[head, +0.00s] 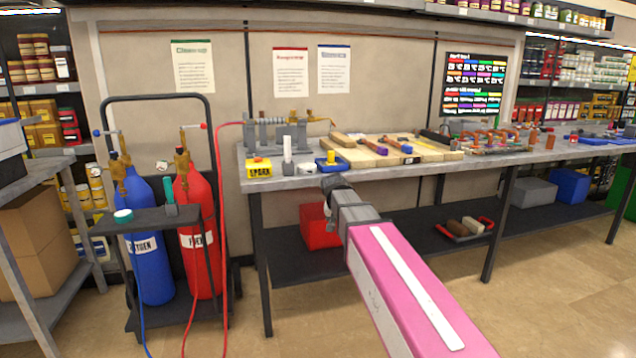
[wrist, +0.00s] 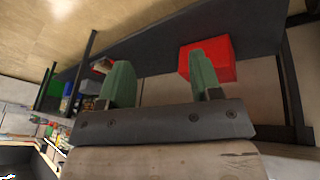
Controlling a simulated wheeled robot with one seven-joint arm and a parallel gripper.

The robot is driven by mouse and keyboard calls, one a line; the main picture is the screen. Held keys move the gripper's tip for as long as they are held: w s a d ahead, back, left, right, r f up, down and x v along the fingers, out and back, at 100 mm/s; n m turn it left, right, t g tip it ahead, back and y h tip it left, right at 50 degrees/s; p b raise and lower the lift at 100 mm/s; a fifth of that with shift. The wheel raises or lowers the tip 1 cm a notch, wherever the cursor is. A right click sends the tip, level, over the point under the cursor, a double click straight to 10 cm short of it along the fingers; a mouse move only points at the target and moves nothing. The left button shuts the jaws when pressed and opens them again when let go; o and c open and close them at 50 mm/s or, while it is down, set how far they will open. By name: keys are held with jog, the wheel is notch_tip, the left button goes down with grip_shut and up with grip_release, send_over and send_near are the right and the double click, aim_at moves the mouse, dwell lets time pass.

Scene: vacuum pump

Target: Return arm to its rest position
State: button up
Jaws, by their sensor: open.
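My arm (head: 400,285), pink with a white strip, reaches up from the bottom of the head view toward the workbench. My gripper's fingers are hidden behind the arm's end in the head view. In the wrist view my gripper (wrist: 162,85) is open, its two green fingers apart with nothing between them. Behind the right finger is a red bin (wrist: 222,60) on the bench's lower shelf; it also shows in the head view (head: 312,228).
The workbench (head: 330,174) spans the middle and right, with tools, wooden blocks and a yellow box (head: 259,168) on top. A cart with a blue cylinder (head: 150,240) and a red cylinder (head: 200,250) stands at left. Floor (head: 560,290) is clear at lower right.

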jog(key=s+d+f+n+g+y, duration=0.1)
jog(key=s+d+f, duration=0.4)
jog(key=s+f, duration=0.5)
jog(key=s+d+f+g+y, duration=0.1)
jog(key=s+d+f, duration=0.4)
jog(key=s+f, duration=0.5)
notch_tip(320, 180, down, 2)
jog(key=shift+s+d+n+g+y, duration=0.15)
jog(key=shift+n+g+y, duration=0.2)
jog(key=shift+g, duration=0.35)
